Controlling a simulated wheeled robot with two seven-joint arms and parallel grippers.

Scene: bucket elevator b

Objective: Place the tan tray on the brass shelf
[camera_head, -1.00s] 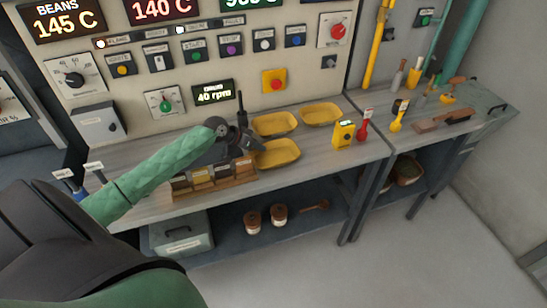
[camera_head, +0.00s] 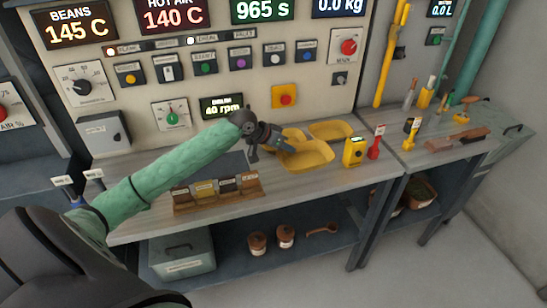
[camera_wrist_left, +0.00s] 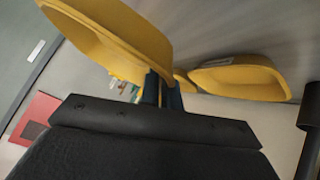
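Three yellow scoop-like trays show in the head view; none looks clearly tan. My left gripper (camera_head: 283,148) is shut on the rim of the front tray (camera_head: 310,158), at its left end. This tray seems raised a little above the bench and partly hides a second tray (camera_head: 293,134). The third tray (camera_head: 330,130) lies behind to the right. In the left wrist view the narrow fingers (camera_wrist_left: 162,92) meet the rim of the held tray (camera_wrist_left: 115,32), with another tray (camera_wrist_left: 238,80) to the right. I cannot make out a brass shelf. My right gripper is out of view.
A wooden rack of samples (camera_head: 217,193) stands at the bench's front edge, with a dark flat patch (camera_head: 215,165) behind it. A yellow meter (camera_head: 354,152) and red-handled tool (camera_head: 376,146) stand right of the trays. The control panel rises behind.

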